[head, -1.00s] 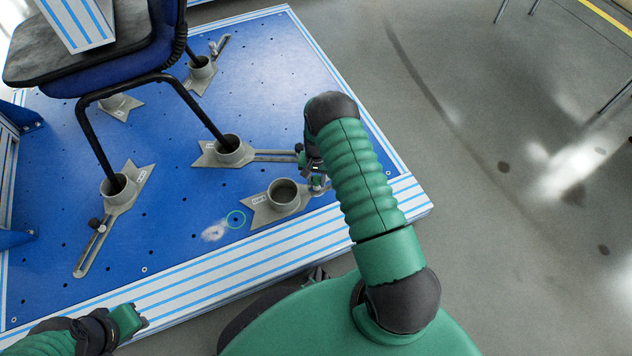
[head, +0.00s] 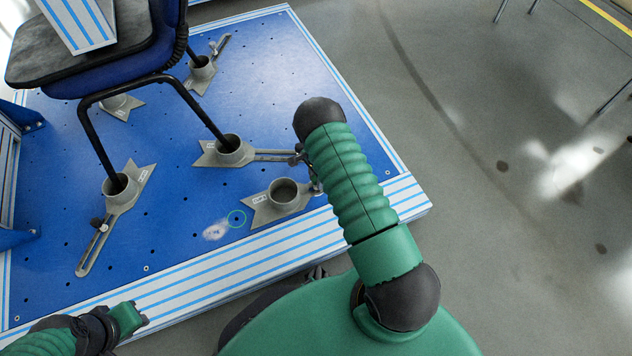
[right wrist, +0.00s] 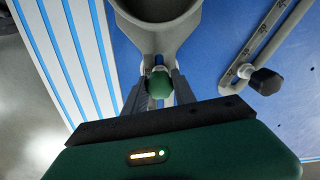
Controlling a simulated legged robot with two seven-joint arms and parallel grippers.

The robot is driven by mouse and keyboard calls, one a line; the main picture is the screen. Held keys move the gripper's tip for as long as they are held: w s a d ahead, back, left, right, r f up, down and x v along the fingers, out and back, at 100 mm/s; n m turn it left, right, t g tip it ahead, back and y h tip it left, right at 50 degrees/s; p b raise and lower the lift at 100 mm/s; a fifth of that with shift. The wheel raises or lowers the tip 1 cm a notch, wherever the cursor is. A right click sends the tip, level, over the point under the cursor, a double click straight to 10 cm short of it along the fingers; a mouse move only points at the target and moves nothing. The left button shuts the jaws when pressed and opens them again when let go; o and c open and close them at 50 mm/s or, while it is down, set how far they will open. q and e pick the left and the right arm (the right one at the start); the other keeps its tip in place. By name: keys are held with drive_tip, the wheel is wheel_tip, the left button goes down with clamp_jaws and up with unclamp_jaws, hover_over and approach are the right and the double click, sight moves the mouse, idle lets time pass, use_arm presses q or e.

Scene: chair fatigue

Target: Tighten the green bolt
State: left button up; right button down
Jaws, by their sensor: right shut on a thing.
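The green bolt (right wrist: 159,83) shows in the right wrist view, just below the grey round cup of a foot clamp (right wrist: 158,25). My right gripper (right wrist: 160,88) is shut on the green bolt, with one dark finger on each side of its head. In the head view my green right arm hides the bolt and most of this gripper. The same empty clamp (head: 260,213) lies near the blue plate's front right corner. My left gripper (head: 143,314) is at the lower left, apart from the clamps; its jaw opening is too small to tell.
A blue chair (head: 150,55) stands with its black legs in other grey clamps. A neighbouring clamp (head: 229,147) has a slotted arm and a dark knob (right wrist: 266,81), close to my right gripper.

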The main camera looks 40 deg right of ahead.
drive_tip(key=m, duration=0.4)
drive_tip(key=c, duration=1)
unclamp_jaws()
drive_tip(key=shift+c, duration=0.2)
drive_tip(key=shift+r+n+p, duration=0.1)
drive_tip(key=shift+n+p, duration=0.25)
drive_tip(key=shift+n, duration=1.75)
